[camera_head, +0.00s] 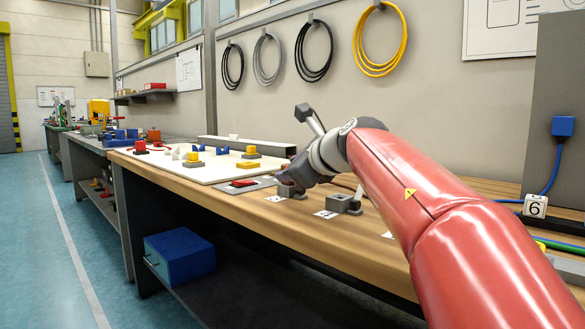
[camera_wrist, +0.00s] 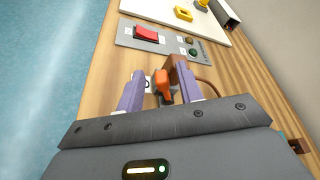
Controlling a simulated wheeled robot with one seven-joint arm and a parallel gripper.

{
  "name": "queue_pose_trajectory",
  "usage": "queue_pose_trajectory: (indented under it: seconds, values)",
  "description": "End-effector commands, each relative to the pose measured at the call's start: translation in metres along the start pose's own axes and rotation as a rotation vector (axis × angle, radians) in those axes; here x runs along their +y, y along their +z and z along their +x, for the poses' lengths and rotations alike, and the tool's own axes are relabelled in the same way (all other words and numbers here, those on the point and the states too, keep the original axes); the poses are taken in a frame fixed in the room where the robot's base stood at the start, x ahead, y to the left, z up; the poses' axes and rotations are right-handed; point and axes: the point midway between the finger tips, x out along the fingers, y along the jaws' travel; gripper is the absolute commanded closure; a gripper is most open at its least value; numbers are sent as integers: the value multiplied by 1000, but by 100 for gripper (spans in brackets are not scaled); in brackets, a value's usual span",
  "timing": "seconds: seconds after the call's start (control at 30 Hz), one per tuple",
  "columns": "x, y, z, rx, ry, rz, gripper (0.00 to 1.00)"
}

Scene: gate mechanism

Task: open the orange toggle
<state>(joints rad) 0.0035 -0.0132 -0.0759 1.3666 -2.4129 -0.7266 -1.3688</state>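The orange toggle (camera_wrist: 163,84) shows in the wrist view, standing up from a small base on the wooden bench. My gripper (camera_wrist: 157,80) is open, with one purple finger to the left of the toggle and the other to its right. A gap shows between the left finger and the toggle. The right finger is close to the toggle, and I cannot tell if they touch. In the head view my gripper (camera_head: 294,182) is low over the bench front, and the orange toggle cannot be made out there.
Beyond the toggle, a grey plate holds a red switch (camera_wrist: 147,34), with a green button (camera_wrist: 193,52) beside it. A grey bracket (camera_head: 338,203) stands near the bench's front edge. A white board (camera_head: 203,169) with coloured blocks lies farther left.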

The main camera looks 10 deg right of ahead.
Motion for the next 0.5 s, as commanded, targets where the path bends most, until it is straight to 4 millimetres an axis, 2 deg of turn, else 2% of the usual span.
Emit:
queue_pose_trajectory:
  seconds: [0.17,0.5]
  values:
    - [-1,0,-5,-1,-1,0,64]
    - [-1,0,-59,0,-2,-1,64]
